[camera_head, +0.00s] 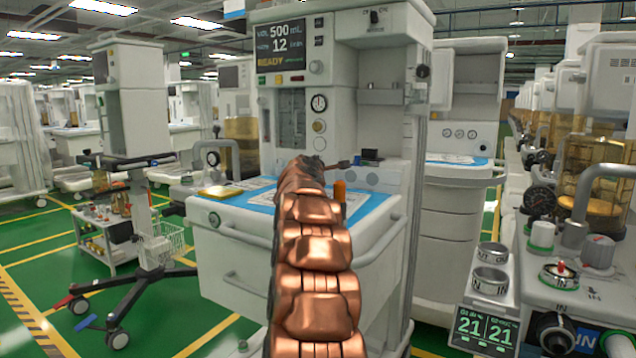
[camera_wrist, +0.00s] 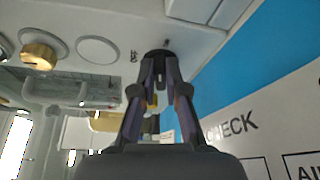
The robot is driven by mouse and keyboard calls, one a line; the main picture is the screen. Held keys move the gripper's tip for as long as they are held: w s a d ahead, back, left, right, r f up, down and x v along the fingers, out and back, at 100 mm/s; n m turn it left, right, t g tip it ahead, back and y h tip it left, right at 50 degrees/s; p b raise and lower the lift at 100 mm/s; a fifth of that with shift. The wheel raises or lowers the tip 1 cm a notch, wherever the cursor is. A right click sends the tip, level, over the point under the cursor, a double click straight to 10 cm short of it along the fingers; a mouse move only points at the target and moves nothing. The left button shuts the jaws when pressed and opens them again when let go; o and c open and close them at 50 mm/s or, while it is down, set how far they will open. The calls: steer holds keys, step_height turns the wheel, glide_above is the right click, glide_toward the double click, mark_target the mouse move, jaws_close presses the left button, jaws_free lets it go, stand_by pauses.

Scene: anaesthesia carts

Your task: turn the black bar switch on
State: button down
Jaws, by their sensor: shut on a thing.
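In the wrist view, the black bar switch (camera_wrist: 158,53) shows as a small dark piece on the pale front panel, with small dark marks beside it too blurred to read. My gripper (camera_wrist: 160,66) points at the panel, its two fingers converging and shut on the switch. The fingers cover most of the bar, so I cannot tell its angle. In the head view my copper arm reaches to the middle white cart and hides the switch and the fingertips.
A gold knob (camera_wrist: 39,55) sits left of the switch in the wrist view. A blue mat (camera_wrist: 240,70) with a white CHECK sheet (camera_wrist: 245,128) lies at right. In the head view, the cart's screen (camera_head: 281,47) reads 500 and 12. Another cart with knobs (camera_head: 598,252) stands at right.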

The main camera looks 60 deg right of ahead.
steer(key=shift+f+m+b, duration=0.4)
steer(key=shift+f+b, duration=0.1)
steer(key=shift+b, duration=0.55)
steer(key=shift+r+m+t+b, duration=0.25)
steer(key=shift+m+t+b, duration=0.05)
steer(key=shift+m+b, duration=0.15)
steer(key=c, duration=1.2)
jaws_free()
steer(key=shift+r, duration=0.1)
steer(key=shift+a, duration=0.1)
steer(key=shift+h, duration=0.3)
steer(key=shift+v, duration=5.95)
